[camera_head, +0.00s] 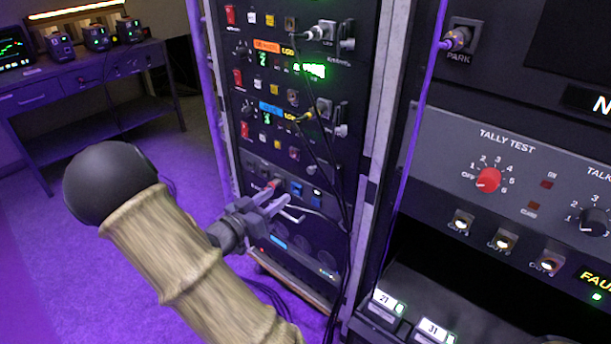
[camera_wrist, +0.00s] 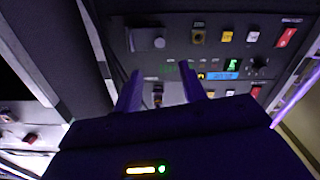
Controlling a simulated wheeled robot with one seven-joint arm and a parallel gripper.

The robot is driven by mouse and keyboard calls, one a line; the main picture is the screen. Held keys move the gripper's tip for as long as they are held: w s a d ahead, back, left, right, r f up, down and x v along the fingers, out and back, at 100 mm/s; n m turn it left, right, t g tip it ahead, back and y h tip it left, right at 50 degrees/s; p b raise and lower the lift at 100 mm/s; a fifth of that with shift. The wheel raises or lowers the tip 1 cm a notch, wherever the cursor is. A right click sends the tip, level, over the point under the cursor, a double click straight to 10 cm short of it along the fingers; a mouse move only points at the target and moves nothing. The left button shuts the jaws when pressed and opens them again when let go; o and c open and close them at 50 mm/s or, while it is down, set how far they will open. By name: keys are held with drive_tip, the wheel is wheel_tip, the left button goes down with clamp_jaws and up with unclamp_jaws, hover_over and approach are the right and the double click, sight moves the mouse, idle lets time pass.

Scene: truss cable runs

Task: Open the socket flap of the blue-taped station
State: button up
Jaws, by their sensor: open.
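The blue-tape strip (camera_head: 270,108) marks one station in the middle of the dark rack, below the orange-taped one.
An orange-taped station (camera_head: 267,46) with similar sockets sits above. Dark cables (camera_head: 335,190) hang down the rack's right part. A console with a red tally knob (camera_head: 488,180) stands at the right. A desk (camera_head: 90,80) is at the back left; purple floor lies between.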

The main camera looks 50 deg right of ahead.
sight(309, 171)
drive_tip(key=d, duration=0.4)
drive_tip(key=d+b, duration=0.1)
drive_tip(key=d, duration=0.3)
drive_tip(key=w+d, duration=0.1)
drive_tip(key=d, duration=0.3)
drive_tip(key=shift+d, duration=0.35)
clamp_jaws()
